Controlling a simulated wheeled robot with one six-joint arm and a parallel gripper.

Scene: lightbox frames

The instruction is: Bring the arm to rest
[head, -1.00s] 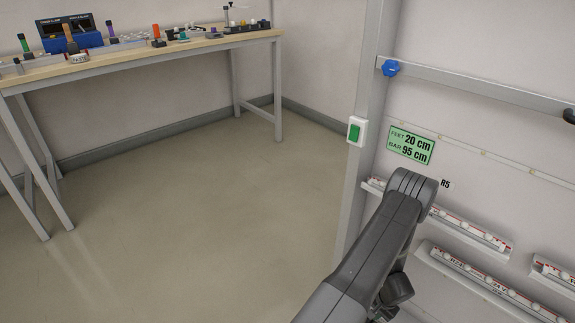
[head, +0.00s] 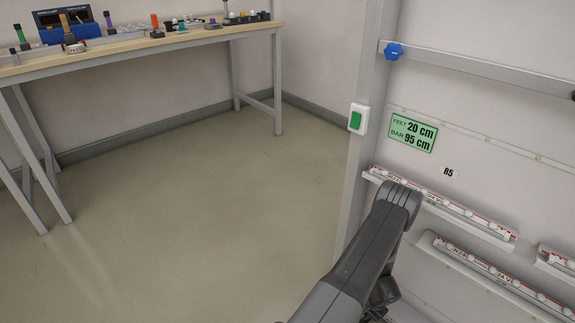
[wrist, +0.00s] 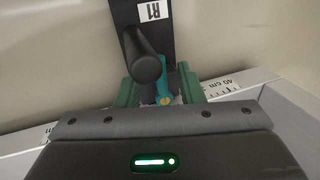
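My arm (head: 365,250) rises from the bottom of the head view, bent at a rounded grey joint in front of the wall rails. My gripper is hidden there. In the wrist view my gripper (wrist: 160,92) shows two green fingers standing apart. A black peg (wrist: 146,66) on a dark plate marked R1 lies ahead between them. A teal piece with a small yellow spot (wrist: 164,86) shows beside the peg, between the fingers; I see no finger closed on it. Its lower part is hidden by my gripper body.
A long workbench (head: 150,48) with tools stands at the back left. Wall rails (head: 445,212) with white and red markings are at the right, near my arm. The floor (head: 190,190) between is clear.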

